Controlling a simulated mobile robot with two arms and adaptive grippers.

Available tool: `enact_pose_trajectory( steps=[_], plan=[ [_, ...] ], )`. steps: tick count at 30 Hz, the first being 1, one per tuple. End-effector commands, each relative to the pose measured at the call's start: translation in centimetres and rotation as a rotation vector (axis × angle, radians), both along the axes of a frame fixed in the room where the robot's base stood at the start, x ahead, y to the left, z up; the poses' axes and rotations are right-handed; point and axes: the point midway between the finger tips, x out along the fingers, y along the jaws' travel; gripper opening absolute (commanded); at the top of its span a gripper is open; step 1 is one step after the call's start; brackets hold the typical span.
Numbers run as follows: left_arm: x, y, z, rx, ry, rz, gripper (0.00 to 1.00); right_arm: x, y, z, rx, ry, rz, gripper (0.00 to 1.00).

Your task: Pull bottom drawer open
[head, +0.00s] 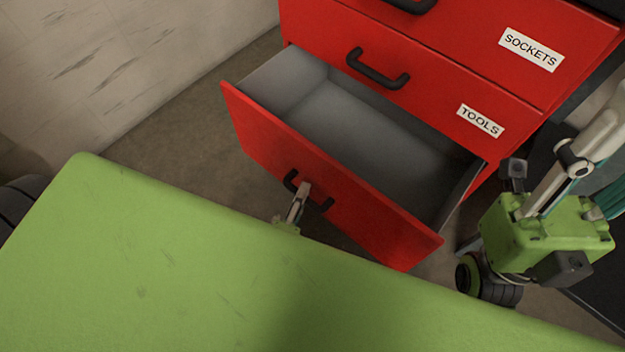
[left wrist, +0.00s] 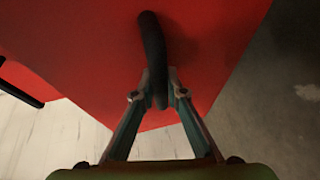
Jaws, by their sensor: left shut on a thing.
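The red bottom drawer (head: 320,180) of the cabinet is pulled well out in the head view, and its grey inside looks empty. Its black handle (head: 326,205) is on the front face. My left gripper (head: 300,198) is at that handle, mostly hidden behind the green surface. In the left wrist view my left gripper (left wrist: 171,98) has its two fingers closed around the black handle (left wrist: 153,60) against the red drawer front (left wrist: 90,50). My right arm is at the right of the head view, but its fingertips are not shown.
Above the drawer are closed red drawers labelled TOOLS (head: 480,121) and SOCKETS (head: 531,49). A green flat surface (head: 170,270) fills the lower part of the head view, close to the drawer front. Bare floor (head: 190,130) lies left of the cabinet, before a pale wall (head: 110,60).

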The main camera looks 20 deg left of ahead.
Motion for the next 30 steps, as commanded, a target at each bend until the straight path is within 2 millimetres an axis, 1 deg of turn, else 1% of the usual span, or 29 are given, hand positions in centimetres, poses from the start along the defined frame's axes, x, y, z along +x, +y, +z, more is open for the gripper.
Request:
enact_pose_trajectory(
  steps=[1,6,9,12,18,27,28,29,30],
  plan=[
    [-1.2,0.4,0.1,0.003,0.002,-0.002,0.00,0.0,0.0,0.3,0.000,0.001,0.000,0.37],
    [-4.5,1.6,0.1,0.003,0.001,-0.002,0.00,0.0,0.0,0.6,0.000,0.001,0.000,0.37],
    [-5.8,2.1,0.1,0.002,0.000,-0.001,0.00,0.0,0.0,0.8,-0.001,0.000,0.000,0.37],
    [-6.7,2.4,0.1,0.001,-0.001,-0.001,0.00,0.0,0.0,0.9,-0.001,-0.003,0.000,0.37],
    [-7.4,2.7,0.1,-0.001,-0.002,0.001,0.00,0.0,0.0,1.1,0.000,-0.009,0.000,0.37],
    [-7.4,2.7,0.1,-0.001,-0.002,0.001,0.00,0.0,0.0,1.1,-0.002,-0.009,-0.001,0.37],
    [-7.4,2.7,0.1,-0.001,-0.002,0.001,0.18,0.0,0.0,1.1,-0.002,-0.009,-0.001,0.37],
    [-7.4,2.7,0.1,-0.001,-0.002,0.001,0.25,0.0,0.0,1.1,-0.002,-0.009,-0.001,0.37],
    [-7.4,2.7,0.1,-0.001,-0.002,0.001,0.30,0.0,0.0,1.1,-0.001,-0.009,-0.001,0.37]
  ],
)
